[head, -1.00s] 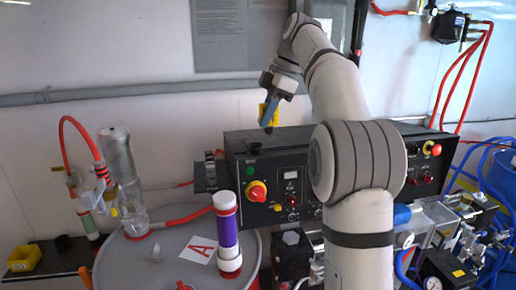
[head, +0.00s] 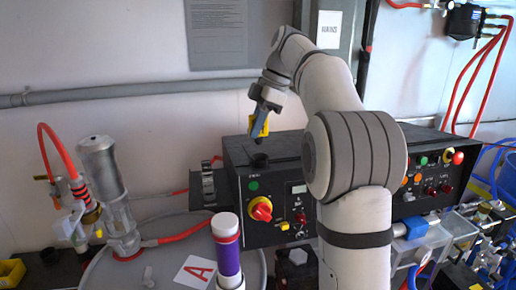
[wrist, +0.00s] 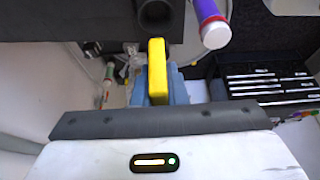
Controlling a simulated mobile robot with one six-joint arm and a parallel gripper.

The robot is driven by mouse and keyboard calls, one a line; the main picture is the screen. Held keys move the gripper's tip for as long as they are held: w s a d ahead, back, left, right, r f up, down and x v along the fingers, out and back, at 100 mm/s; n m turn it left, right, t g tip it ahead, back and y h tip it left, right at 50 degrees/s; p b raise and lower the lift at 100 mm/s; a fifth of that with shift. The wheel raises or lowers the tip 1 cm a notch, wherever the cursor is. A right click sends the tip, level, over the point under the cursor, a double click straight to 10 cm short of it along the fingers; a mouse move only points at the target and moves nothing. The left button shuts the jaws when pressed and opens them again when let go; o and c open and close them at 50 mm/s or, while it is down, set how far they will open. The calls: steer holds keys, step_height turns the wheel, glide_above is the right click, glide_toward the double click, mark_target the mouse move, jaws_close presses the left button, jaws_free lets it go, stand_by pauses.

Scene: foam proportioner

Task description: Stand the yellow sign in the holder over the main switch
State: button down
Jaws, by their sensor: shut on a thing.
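The yellow sign (head: 259,126) is in my gripper (head: 257,136), whose blue fingers are shut on it. It hangs above the black control box and shows edge-on as a yellow bar in the wrist view (wrist: 157,68). The holder, a small black round socket (head: 260,160), sits on the box top, just below the sign in the head view. In the wrist view its dark ring (wrist: 155,13) lies just beyond the sign's far end. The sign looks apart from it. The main switch (head: 261,208), a red knob on yellow, is on the box front below the holder.
My arm covers the middle of the box.

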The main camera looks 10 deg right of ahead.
mark_target(261, 136)
steer(key=shift+w+d+f, duration=0.1)
steer(key=shift+w+f, duration=0.05)
steer(key=shift+f, duration=2.5)
